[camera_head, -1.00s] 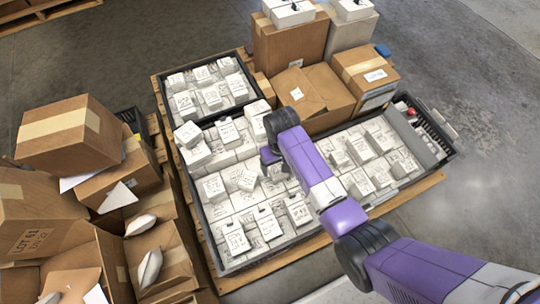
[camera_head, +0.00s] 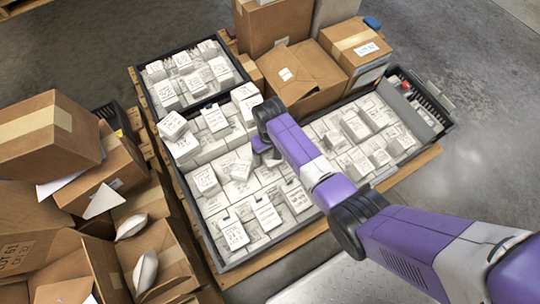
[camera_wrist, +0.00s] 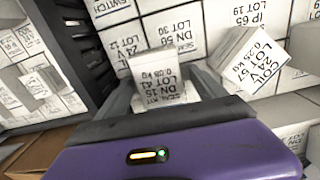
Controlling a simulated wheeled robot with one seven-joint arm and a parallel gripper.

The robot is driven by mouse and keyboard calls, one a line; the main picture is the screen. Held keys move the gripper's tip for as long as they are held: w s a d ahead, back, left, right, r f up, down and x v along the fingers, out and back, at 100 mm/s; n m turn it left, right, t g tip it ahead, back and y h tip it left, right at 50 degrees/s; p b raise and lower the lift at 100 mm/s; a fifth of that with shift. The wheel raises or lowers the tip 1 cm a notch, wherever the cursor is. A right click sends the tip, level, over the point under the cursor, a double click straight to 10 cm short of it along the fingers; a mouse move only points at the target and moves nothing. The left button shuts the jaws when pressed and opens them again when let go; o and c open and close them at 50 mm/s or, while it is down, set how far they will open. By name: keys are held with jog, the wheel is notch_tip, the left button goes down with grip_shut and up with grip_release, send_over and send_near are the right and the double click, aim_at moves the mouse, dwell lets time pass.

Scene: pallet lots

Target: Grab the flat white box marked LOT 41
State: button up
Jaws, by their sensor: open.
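In the wrist view, a white box (camera_wrist: 160,72) with an upside-down label that appears to read LOT 41, DN 15, SEAL KIT lies between the fingers of my gripper (camera_wrist: 166,88). The fingers are open, one on each side of it; I cannot tell whether either touches it. The near end of the box is hidden by the gripper body. In the head view, my gripper (camera_head: 262,150) is over the middle of the crate of white boxes (camera_head: 204,228). The LOT 41 box cannot be picked out there.
A tilted white box (camera_wrist: 250,60) is close to the right finger. A dark crate wall (camera_wrist: 62,50) stands to the left. Other labelled white boxes crowd around. Brown cartons (camera_head: 290,75) stand behind the crates, and more cartons (camera_head: 45,140) are piled at the left.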

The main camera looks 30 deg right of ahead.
jog(key=c, duration=1.5)
jog(key=shift+r, duration=0.1)
